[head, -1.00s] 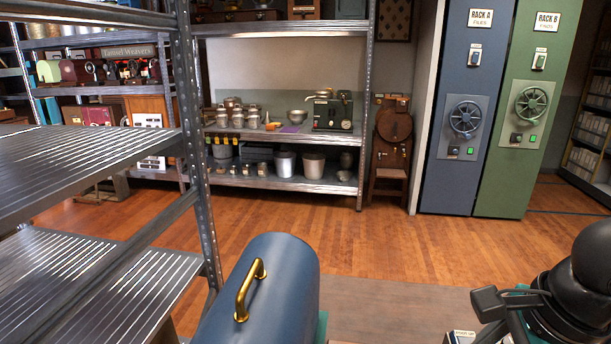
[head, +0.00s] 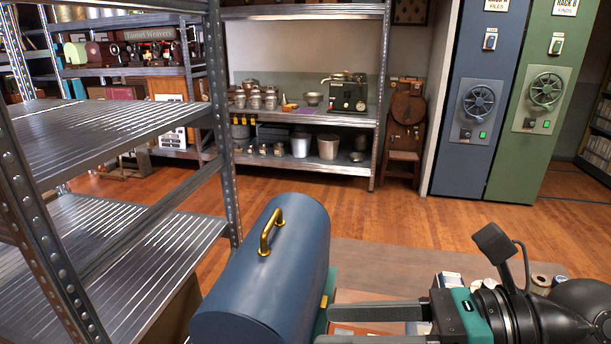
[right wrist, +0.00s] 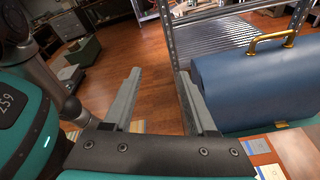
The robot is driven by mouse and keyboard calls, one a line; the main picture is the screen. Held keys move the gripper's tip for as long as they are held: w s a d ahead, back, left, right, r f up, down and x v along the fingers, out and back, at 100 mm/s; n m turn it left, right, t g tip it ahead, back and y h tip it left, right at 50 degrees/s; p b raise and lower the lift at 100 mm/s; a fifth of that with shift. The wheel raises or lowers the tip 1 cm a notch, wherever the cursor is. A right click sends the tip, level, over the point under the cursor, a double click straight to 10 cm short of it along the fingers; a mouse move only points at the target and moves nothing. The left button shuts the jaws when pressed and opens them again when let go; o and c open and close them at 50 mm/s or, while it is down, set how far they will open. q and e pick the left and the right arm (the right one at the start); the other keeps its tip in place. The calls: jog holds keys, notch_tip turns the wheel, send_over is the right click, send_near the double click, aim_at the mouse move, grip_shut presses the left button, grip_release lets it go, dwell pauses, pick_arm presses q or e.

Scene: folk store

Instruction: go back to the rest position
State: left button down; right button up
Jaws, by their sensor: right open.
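My right gripper (head: 372,326) comes in from the lower right of the head view. Its two grey fingers point left and stand apart with nothing between them. They are just right of a blue rounded case (head: 270,270) with a brass handle. In the right wrist view the open fingers (right wrist: 158,85) have wooden floor behind them, and the blue case (right wrist: 250,80) is to their right. My left gripper is in neither view.
An empty metal shelf rack (head: 110,135) stands close at the left. Small cans and papers lie at the lower right, partly hidden by my arm. Wooden floor (head: 390,220) is clear toward the stocked back shelf (head: 300,115) and the blue rack cabinet (head: 470,150).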

jog(key=w+d+r+m+t, duration=0.5)
jog(key=w+r+m+t, duration=0.3)
jog(key=m+t, duration=0.85)
jog(key=w+d+f+m+g+h, duration=0.1)
jog(key=d+f+m+g+h, duration=0.1)
jog(key=d+f+m+h, duration=0.7)
jog(key=w+d+f+m+g+h, duration=0.1)
jog(key=d+f+m+h, duration=0.1)
jog(key=f+m+h, duration=0.8)
jog(key=s+f+m+g+y, duration=0.3)
jog(key=s+f+m+g, duration=0.45)
jog(key=f, duration=0.25)
jog(key=s+a+f+m+g+y, duration=0.1)
jog(key=s+a+f+g, duration=0.1)
jog(key=s+f+g, duration=0.3)
jog(key=s+a+f+m+g+y, duration=0.1)
jog(key=s+a+f+m, duration=0.15)
jog(key=s, duration=0.35)
notch_tip(320, 180, down, 22)
jog(key=s+n+g, duration=0.1)
jog(key=s, duration=0.1)
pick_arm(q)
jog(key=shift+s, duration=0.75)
pick_arm(e)
jog(key=s+d+f+g, duration=0.1)
jog(key=s+d+f, duration=0.1)
jog(key=s+f, duration=1.1)
jog(key=shift+s+d+f+h, duration=0.35)
jog(key=shift+s+h, duration=0.05)
jog(key=shift+s, duration=0.55)
